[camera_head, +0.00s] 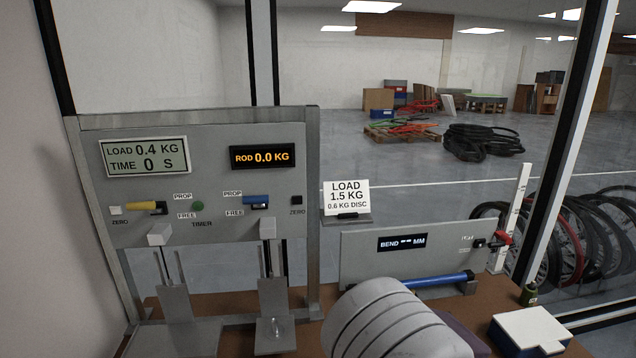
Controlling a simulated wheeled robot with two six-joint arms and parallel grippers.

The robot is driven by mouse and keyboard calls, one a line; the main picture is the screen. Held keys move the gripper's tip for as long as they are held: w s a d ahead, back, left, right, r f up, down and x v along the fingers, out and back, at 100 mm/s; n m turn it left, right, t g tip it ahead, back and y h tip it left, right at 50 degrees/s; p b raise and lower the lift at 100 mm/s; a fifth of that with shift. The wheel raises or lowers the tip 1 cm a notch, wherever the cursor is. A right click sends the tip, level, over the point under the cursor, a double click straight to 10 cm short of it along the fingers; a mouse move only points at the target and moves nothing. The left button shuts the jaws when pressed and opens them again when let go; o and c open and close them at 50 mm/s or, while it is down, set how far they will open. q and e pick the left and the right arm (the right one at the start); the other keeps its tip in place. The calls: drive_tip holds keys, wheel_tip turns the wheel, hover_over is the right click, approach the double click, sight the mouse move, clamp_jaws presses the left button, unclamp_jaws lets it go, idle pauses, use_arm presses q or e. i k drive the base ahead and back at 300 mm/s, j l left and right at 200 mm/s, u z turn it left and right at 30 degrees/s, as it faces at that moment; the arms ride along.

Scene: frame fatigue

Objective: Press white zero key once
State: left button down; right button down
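The white zero key (115,210) is a small white block at the left side of the grey panel (225,140), with a ZERO label just below it. The load display (146,156) above it reads LOAD 0.4 KG and TIME 0 S. A black zero key (297,200) sits at the panel's right side, under the rod display (263,157) reading 0.0 KG. Nothing touches the white key. A grey rounded arm link of mine shows at the bottom centre. Neither gripper shows.
Yellow (143,206) and blue (256,200) levers and a green button (197,206) are on the panel. A load card (346,197) reads 1.5 KG. Right of it is a bend gauge (460,240) with a blue rod (440,279).

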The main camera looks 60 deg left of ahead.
sight(117, 209)
drive_tip(key=u, duration=0.5)
drive_tip(key=j+u, duration=0.1)
drive_tip(key=u, duration=0.85)
drive_tip(key=j+u, duration=0.1)
drive_tip(key=u, duration=0.35)
drive_tip(key=j+u, duration=0.1)
drive_tip(key=u, duration=0.85)
